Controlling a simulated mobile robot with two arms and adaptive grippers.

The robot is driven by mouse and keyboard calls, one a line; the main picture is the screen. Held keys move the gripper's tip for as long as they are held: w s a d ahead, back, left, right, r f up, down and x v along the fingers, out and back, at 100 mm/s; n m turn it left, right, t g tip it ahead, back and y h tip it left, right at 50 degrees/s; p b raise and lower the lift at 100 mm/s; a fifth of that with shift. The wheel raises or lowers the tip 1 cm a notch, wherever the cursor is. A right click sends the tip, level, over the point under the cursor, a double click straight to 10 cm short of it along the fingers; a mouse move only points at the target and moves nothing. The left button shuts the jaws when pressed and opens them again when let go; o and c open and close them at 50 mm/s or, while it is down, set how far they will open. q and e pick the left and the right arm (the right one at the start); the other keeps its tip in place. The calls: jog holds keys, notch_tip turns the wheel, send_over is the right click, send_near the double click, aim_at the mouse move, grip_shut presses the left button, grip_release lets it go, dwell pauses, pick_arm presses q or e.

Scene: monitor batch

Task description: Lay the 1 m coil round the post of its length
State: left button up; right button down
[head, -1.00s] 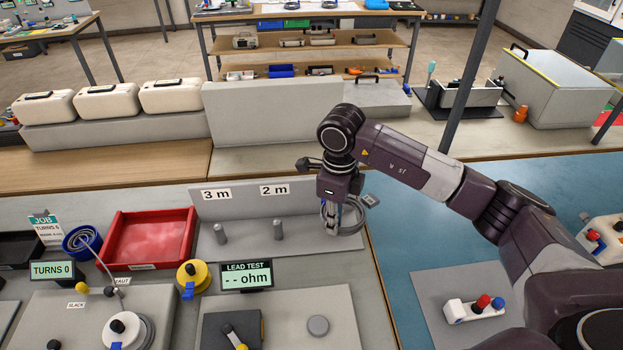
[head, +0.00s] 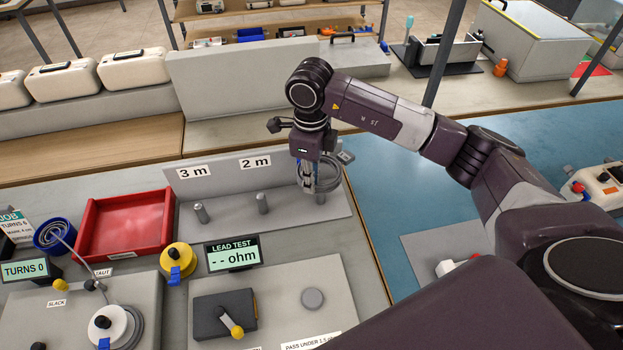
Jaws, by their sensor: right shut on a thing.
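My right gripper (head: 307,186) is shut on a grey cable coil (head: 328,181) with a small tag (head: 346,157). It holds the coil at the right end of the grey post rack (head: 232,224). A post (head: 320,198) shows partly just below the coil; I cannot tell whether the coil is around it or above it. Its length label is hidden behind my gripper. The post under the "3 m" label (head: 201,213) and the post under the "2 m" label (head: 262,203) are bare. My left gripper is not in view.
A red tray (head: 125,225) lies left of the rack. A yellow spool (head: 177,262) and the lead test display (head: 232,254) stand in front. A grey panel (head: 240,95) stands behind the rack. A blue mat (head: 400,185) lies to the right.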

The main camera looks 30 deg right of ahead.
jog(key=shift+f+b, duration=0.35)
jog(key=shift+f, duration=0.35)
notch_tip(320, 180, down, 4)
jog(key=b, duration=0.3)
jog(key=shift+f+b, duration=0.1)
jog(key=shift+b, duration=0.2)
notch_tip(320, 180, down, 3)
jog(key=b, duration=0.2)
jog(key=shift+f+b, duration=0.15)
jog(key=shift+b, duration=0.25)
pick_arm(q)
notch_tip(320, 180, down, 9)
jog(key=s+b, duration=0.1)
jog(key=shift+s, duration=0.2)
pick_arm(e)
jog(key=shift+f, duration=0.9)
pick_arm(q)
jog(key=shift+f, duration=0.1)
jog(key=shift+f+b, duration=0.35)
jog(key=shift+b, duration=0.15)
pick_arm(e)
jog(key=shift+f, duration=0.35)
jog(key=c, duration=1.9)
grip_release()
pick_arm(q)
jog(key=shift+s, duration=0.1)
